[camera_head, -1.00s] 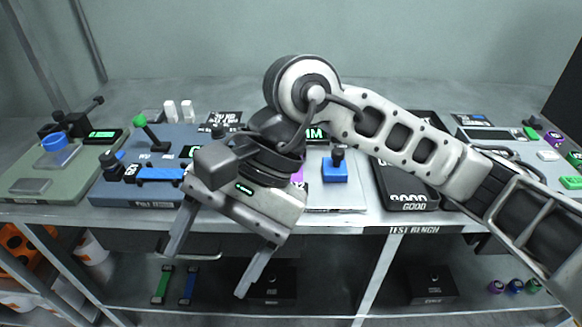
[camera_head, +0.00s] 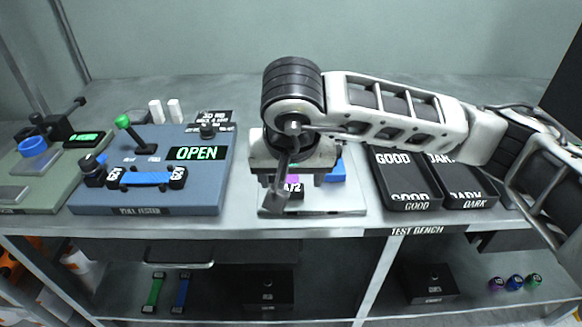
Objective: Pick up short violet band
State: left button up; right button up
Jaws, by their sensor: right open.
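A small violet patch (camera_head: 291,179) shows between the fingers of my right gripper (camera_head: 295,190), beside a dark piece with a partly hidden white label. It is on or just above the light plate (camera_head: 335,203) in the middle of the bench. My gripper hides most of it, so I cannot tell its full shape or whether the fingers touch it. My right gripper points down over the plate with its jaws open. My left gripper is not in view.
The pull tester (camera_head: 205,195) stands left, its display reading OPEN, with a blue band (camera_head: 147,178) across it. GOOD (camera_head: 408,205) and DARK (camera_head: 470,203) trays are at the right. Green (camera_head: 153,292) and blue (camera_head: 182,292) bands lie on the lower shelf.

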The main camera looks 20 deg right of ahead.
aim_at(291, 188)
jog(key=shift+w+d+p+x, duration=0.15)
jog(key=shift+w+p+x, duration=0.1)
jog(key=shift+x, duration=1.2)
jog(key=shift+w+d+p+x, duration=0.1)
jog(key=shift+w+p+x, duration=0.1)
jog(key=shift+x, duration=1.2)
jog(key=shift+s+r, duration=0.1)
jog(key=shift+r, duration=0.1)
jog(key=c, duration=1.2)
jog(key=shift+r, duration=0.1)
